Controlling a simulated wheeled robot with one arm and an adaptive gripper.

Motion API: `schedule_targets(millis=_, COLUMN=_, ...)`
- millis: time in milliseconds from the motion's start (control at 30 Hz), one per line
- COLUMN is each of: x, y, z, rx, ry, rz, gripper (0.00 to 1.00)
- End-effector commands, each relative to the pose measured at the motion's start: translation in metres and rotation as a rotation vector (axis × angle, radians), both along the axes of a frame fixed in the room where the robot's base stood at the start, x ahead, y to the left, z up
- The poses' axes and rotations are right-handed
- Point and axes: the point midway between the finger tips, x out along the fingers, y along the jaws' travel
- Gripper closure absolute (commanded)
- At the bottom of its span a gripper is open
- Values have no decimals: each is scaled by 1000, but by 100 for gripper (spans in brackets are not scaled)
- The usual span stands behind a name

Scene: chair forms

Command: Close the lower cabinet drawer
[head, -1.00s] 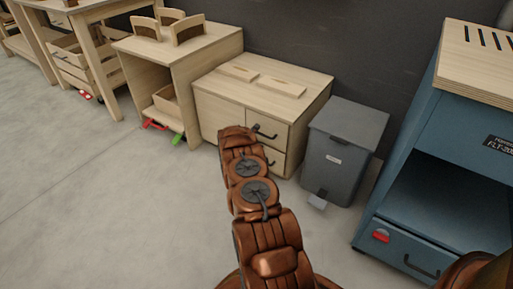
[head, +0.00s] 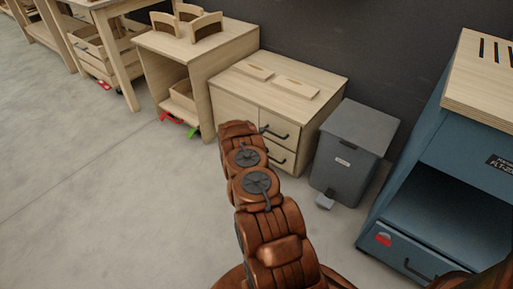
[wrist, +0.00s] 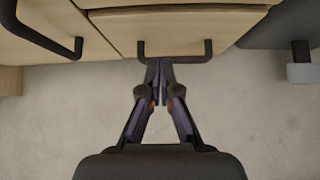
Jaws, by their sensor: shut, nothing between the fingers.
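The light wood cabinet (head: 232,107) stands against the dark wall in the head view, with two drawers stacked on its right side. The lower drawer (head: 288,156) shows below the upper drawer (head: 287,131), partly hidden by my arm; how far it stands out is hard to tell. In the wrist view, a drawer front (wrist: 165,27) with a dark bar handle (wrist: 174,58) fills the top middle. My gripper (wrist: 159,64) is shut and empty, its tips at the handle's lower edge; contact cannot be told. In the head view my arm hides the gripper.
A grey pedal bin (head: 350,150) stands close to the cabinet's right, its pedal (wrist: 300,68) at the wrist view's right. Another dark handle (wrist: 48,38) is at left. A blue unit (head: 440,170) stands farther right. The floor (head: 110,190) at left is clear.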

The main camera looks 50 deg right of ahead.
Motion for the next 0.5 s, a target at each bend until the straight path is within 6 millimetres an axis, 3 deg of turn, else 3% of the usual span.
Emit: schedule_targets(millis=500, x=-5, y=45, z=39, rx=3, ry=1, rz=3, gripper=100)
